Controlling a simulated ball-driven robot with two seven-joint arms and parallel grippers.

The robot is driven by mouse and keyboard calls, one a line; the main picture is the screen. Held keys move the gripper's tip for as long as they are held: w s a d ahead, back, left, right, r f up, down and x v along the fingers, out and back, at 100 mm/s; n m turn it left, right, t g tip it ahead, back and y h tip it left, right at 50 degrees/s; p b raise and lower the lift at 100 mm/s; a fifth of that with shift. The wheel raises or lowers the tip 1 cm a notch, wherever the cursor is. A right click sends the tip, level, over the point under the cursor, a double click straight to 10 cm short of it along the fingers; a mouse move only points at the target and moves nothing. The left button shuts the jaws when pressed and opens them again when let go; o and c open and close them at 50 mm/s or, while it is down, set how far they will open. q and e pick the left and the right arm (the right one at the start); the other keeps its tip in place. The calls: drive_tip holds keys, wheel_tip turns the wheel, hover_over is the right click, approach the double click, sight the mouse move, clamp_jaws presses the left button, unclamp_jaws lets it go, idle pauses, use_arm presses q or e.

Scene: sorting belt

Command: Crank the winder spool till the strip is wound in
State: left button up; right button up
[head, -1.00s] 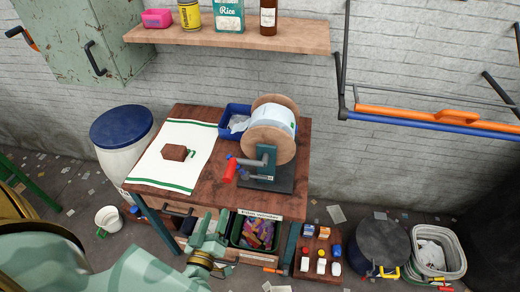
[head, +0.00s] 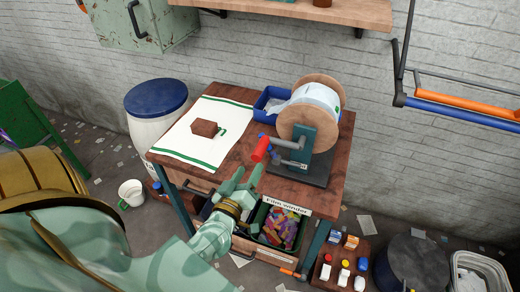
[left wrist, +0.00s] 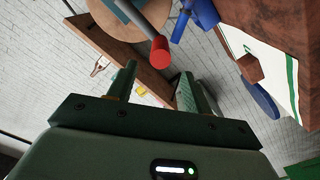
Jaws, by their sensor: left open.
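The winder stands at the right of the wooden table. Its spool (head: 308,104) has wooden flanges and is wrapped with pale strip (head: 312,97), part of which leads left into a blue bin (head: 268,100). The crank's red handle (head: 261,149) points out toward the front left; it also shows in the left wrist view (left wrist: 160,50). My left gripper (head: 246,180) is open and empty, in front of the table edge and just below the red handle, apart from it. In the left wrist view the handle lies beyond the fingertips (left wrist: 158,82). My right gripper is out of view.
A brown block (head: 205,128) lies on a white cloth (head: 208,145) at the table's left. A crate of colourful wrappers (head: 283,226) sits under the front edge. A blue-lidded barrel (head: 157,99) stands left. Bottles on a low board (head: 340,262) stand at the lower right.

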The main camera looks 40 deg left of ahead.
sight(260, 150)
use_arm(q)
drive_tip(key=x, duration=0.9)
drive_tip(key=shift+w+f, duration=0.1)
drive_tip(key=shift+w, duration=0.2)
clamp_jaws()
